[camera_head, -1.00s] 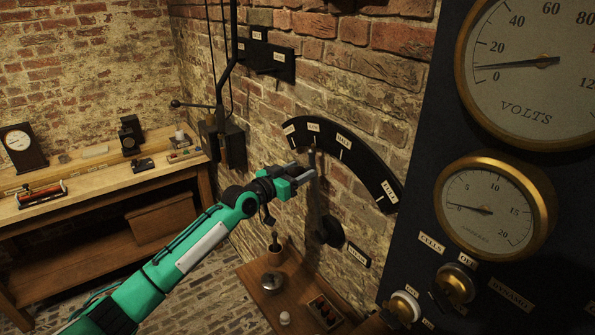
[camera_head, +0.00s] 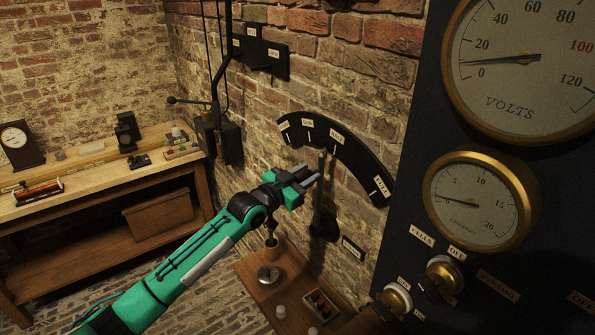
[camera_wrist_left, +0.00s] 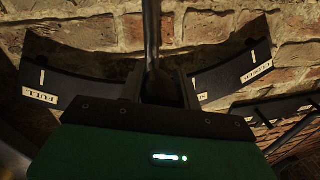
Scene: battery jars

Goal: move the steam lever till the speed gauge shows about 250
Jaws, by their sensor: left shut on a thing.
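The steam lever (camera_head: 322,195) is a dark upright rod on the brick wall. It stands in front of a black curved plate (camera_head: 360,160) with labels that include SLOW, HALF and FULL, its top between SLOW and HALF. My left gripper (camera_head: 312,176) is shut on the lever's upper part. In the left wrist view, the lever (camera_wrist_left: 152,35) runs up from between the jaws (camera_wrist_left: 165,88), with the FULL label to the left. No dial in view is readably marked as speed. My right gripper is out of view.
A dark panel at the right carries a VOLTS gauge (camera_head: 525,60), a smaller brass-rimmed gauge (camera_head: 475,200) and knobs. Below the lever is a small wooden table (camera_head: 260,295) with jars. A workbench (camera_head: 100,178) with a dial-faced case (camera_head: 18,143) stands at the left.

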